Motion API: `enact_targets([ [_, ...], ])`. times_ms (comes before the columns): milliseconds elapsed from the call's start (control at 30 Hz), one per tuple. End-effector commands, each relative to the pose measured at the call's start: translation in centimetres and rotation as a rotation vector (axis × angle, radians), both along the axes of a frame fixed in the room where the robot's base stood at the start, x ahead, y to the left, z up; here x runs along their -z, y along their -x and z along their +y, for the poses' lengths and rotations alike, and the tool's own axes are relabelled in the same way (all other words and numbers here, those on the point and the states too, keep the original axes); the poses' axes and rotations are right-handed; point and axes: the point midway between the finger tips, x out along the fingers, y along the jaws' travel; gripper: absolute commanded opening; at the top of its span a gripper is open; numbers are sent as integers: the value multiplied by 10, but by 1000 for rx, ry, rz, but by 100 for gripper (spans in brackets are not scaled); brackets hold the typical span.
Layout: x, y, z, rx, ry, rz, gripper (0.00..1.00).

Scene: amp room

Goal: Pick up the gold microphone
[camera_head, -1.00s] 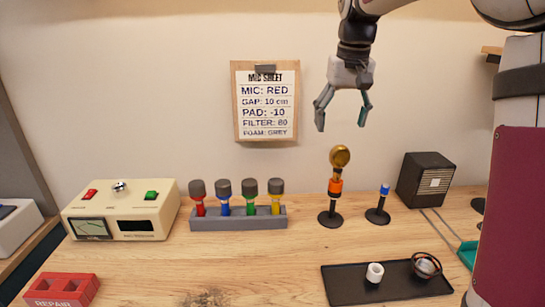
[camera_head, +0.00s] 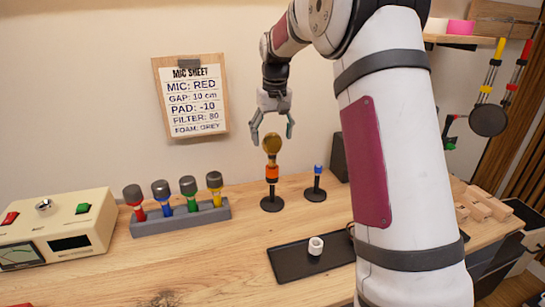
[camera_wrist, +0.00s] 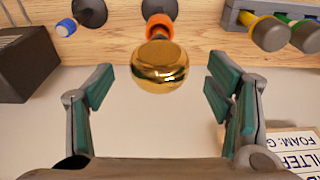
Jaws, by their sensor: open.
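The gold microphone (camera_head: 272,144) stands upright in an orange clip (camera_head: 272,173) on a black stand with a round base, at the back of the wooden desk. My gripper (camera_head: 271,133) is open and empty, pointing down just above the gold head in the head view. In the wrist view, my gripper (camera_wrist: 161,90) has its two teal-padded fingers spread apart. The gold head (camera_wrist: 160,66) shows between and slightly beyond the fingertips, apart from both pads. The microphone's body is mostly hidden behind its head there.
A grey rack (camera_head: 182,220) with several coloured microphones stands left of the stand. A small blue-topped stand (camera_head: 316,184) is close on the right, before a black box (camera_head: 338,158). A black tray (camera_head: 290,265) with a white ring (camera_head: 316,246) lies in front.

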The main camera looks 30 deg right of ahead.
Motion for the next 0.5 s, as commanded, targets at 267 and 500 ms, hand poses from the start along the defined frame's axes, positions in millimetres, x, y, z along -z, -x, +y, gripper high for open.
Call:
enact_targets([
  [267,34,-4,-1,-1,-2,4,73],
  [500,51,-8,-2,-1,-1,1,73],
])
